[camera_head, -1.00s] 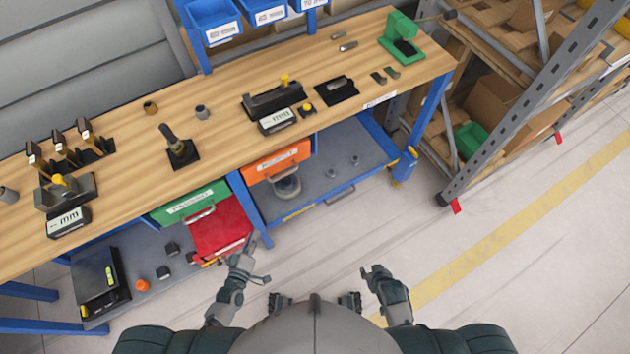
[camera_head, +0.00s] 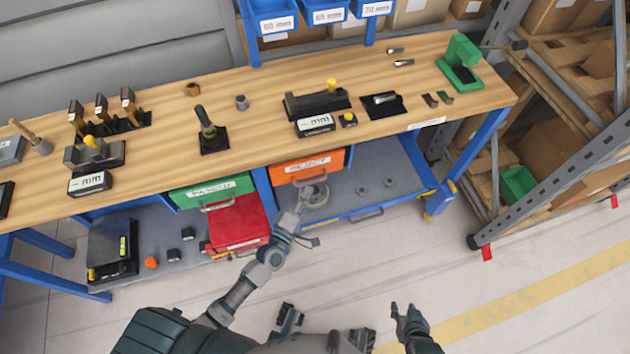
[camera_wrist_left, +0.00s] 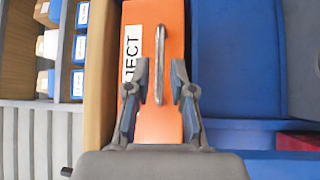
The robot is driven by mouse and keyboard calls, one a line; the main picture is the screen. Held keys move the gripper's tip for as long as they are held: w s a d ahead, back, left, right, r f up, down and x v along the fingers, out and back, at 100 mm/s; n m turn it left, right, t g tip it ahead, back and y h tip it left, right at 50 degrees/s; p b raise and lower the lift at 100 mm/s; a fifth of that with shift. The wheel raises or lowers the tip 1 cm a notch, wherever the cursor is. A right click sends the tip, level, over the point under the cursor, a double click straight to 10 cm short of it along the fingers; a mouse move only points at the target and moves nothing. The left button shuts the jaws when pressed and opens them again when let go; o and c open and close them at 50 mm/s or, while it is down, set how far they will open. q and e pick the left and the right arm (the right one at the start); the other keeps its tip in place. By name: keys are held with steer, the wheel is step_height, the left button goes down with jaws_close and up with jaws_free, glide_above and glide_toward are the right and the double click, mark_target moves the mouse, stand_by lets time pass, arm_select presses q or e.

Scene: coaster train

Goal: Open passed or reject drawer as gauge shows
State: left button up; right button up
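The orange REJECT drawer (camera_head: 307,166) is shut under the workbench, its metal handle in front. The green PASSED drawer (camera_head: 208,191) is shut to its left. My left gripper (camera_head: 308,191) is just in front of the REJECT handle. In the left wrist view the gripper (camera_wrist_left: 160,82) is open, with the handle (camera_wrist_left: 160,65) between its fingertips and a gap on each side. A gauge display marked mm (camera_head: 316,124) stands on the bench above; its reading is too small to tell. My right gripper (camera_head: 407,312) is open and empty over the floor.
A second mm display (camera_head: 90,183) stands at the bench's left. A red box (camera_head: 236,226) sits below the PASSED drawer. Blue bench legs (camera_head: 480,150) and a grey rack (camera_head: 560,165) stand at the right. The floor in front is clear.

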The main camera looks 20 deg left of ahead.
mark_target(314, 181)
arm_select(q)
steer(key=x, duration=0.5)
steer(key=shift+w+a, duration=0.2)
steer(key=shift+a, duration=0.2)
steer(key=shift+d, duration=0.1)
steer(key=shift+d, duration=0.1)
steer(key=shift+d, duration=0.1)
jaws_close()
